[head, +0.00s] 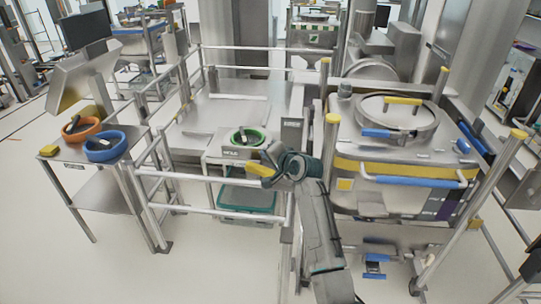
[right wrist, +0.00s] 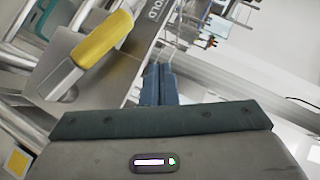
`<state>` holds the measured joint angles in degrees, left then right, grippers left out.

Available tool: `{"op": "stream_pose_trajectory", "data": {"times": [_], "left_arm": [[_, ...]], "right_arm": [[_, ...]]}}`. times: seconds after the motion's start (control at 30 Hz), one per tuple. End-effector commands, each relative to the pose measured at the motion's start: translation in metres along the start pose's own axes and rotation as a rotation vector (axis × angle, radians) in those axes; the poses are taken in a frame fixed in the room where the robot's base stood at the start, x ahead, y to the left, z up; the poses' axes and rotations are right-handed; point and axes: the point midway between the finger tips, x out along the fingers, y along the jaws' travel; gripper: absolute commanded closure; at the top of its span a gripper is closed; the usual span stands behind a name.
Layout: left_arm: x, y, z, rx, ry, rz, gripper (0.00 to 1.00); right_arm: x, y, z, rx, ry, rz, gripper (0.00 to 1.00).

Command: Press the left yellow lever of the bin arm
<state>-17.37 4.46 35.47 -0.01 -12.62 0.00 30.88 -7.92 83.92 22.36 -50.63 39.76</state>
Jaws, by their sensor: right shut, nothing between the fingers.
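A yellow lever (head: 259,169) sticks out beside my right gripper (head: 273,152) in the head view, left of the large bin. The lever also shows large in the right wrist view (right wrist: 103,40), at upper left, on a grey metal part. My right gripper's dark fingers (right wrist: 160,85) are closed together with nothing between them. In the wrist view they lie to the right of the lever with a visible gap. Contact with the metal behind them cannot be told. My left gripper is in neither view.
A metal bin with a round lid (head: 397,118), blue handles and yellow-capped posts stands at right. A green ring (head: 248,138) sits on the panel behind my gripper. A side table (head: 95,160) at left holds orange and blue rings. Metal rails (head: 215,211) run in front.

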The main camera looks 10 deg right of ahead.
Motion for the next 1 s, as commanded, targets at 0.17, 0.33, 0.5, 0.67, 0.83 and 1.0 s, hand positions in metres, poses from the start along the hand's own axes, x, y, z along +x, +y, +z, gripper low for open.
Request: {"op": "stream_pose_trajectory", "data": {"times": [0.17, 0.33, 0.5, 0.67, 0.83, 1.0], "left_arm": [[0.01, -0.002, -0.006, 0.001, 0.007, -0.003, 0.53], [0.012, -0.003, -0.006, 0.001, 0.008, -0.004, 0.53], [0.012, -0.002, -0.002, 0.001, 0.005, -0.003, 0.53], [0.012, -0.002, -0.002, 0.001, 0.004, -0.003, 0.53], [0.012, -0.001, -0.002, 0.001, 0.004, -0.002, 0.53], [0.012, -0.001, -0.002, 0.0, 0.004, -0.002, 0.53]], "right_arm": [[-0.023, -0.011, 0.004, 0.0, 0.002, -0.003, 1.0], [-0.035, -0.018, 0.004, -0.001, 0.002, 0.0, 1.0], [-0.037, -0.019, 0.005, 0.0, 0.001, 0.001, 1.0], [-0.037, -0.02, 0.005, 0.0, 0.001, 0.0, 1.0], [-0.042, -0.005, 0.009, -0.018, -0.002, 0.022, 1.0], [-0.077, 0.068, 0.033, -0.128, -0.025, 0.147, 1.0]]}}
